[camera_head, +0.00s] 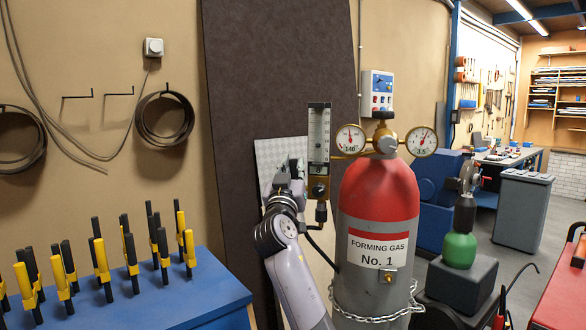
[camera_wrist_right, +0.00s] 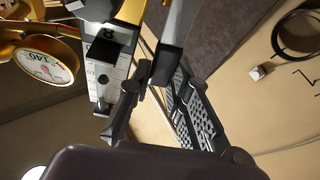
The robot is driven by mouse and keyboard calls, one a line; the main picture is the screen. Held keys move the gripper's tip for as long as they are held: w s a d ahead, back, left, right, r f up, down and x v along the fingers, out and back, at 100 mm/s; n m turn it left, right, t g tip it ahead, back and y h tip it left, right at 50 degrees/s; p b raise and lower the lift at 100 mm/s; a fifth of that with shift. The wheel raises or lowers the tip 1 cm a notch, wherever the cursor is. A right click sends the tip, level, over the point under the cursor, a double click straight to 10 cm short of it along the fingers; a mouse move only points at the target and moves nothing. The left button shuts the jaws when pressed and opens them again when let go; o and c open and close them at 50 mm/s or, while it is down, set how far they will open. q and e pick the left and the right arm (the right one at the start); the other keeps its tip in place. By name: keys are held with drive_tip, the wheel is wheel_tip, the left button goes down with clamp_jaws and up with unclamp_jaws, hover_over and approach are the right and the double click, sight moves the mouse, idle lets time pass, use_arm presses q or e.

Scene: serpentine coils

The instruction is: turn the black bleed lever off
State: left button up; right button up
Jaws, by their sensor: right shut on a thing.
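My right gripper (camera_head: 296,168) is beside the flowmeter (camera_head: 319,150) on the left of the gas cylinder (camera_head: 378,205). In the wrist view the right gripper (camera_wrist_right: 162,76) has its fingers closed around a dark bar, which looks like the black bleed lever (camera_wrist_right: 177,40). The lever runs up from the fingertips to the top edge. In the head view I cannot make out the lever; the gripper seems to cover it. The flowmeter's scale (camera_wrist_right: 112,80) is just left of the fingers in the wrist view. My left gripper is not in view.
Two gauges (camera_head: 350,139) (camera_head: 421,141) sit on the brass regulator. A chain (camera_head: 375,318) circles the cylinder. A blue bench (camera_head: 190,302) with several yellow-black clamps stands at left. A dark panel (camera_head: 270,70) leans behind the gripper. A green bottle (camera_head: 459,250) stands at right.

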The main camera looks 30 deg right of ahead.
clamp_jaws()
idle(0.3)
